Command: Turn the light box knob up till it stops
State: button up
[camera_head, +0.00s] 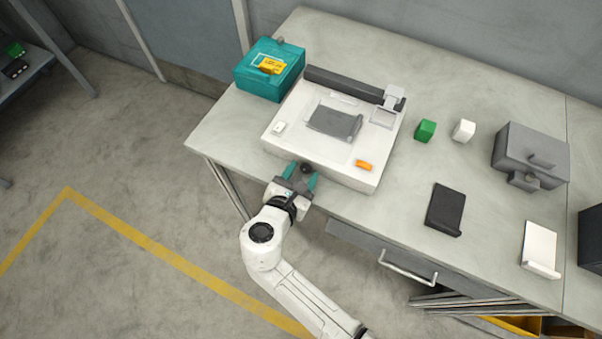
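The light box (338,174) is a white, low box on the grey table. A dark round knob (306,168) sits on its front face, toward the left. My gripper (303,174) is at the front of the light box, with its teal fingers apart on either side of the knob. I cannot tell whether the fingers touch the knob. A grey plate (335,122), a small white block and an orange piece (364,165) are on top of the light box.
A teal box (268,72) with a yellow item stands left of the light box. Green (425,130) and white (464,131) blocks, a black holder (445,209), a white holder (540,249) and a grey machine (531,155) are to the right. A drawer handle (408,269) juts out below the table's front edge.

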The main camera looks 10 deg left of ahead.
grip_shut()
jog(key=shift+s+d+f+m+t+y+b, duration=0.1)
jog(key=shift+f+m+t+y+b, duration=0.25)
jog(key=shift+m+y+b, duration=0.4)
jog(key=shift+r+m+b, duration=0.1)
jog(key=shift+m+b, duration=0.55)
jog(key=shift+b, duration=0.1)
jog(key=shift+r, duration=0.2)
jog(key=shift+o, duration=0.7)
grip_release()
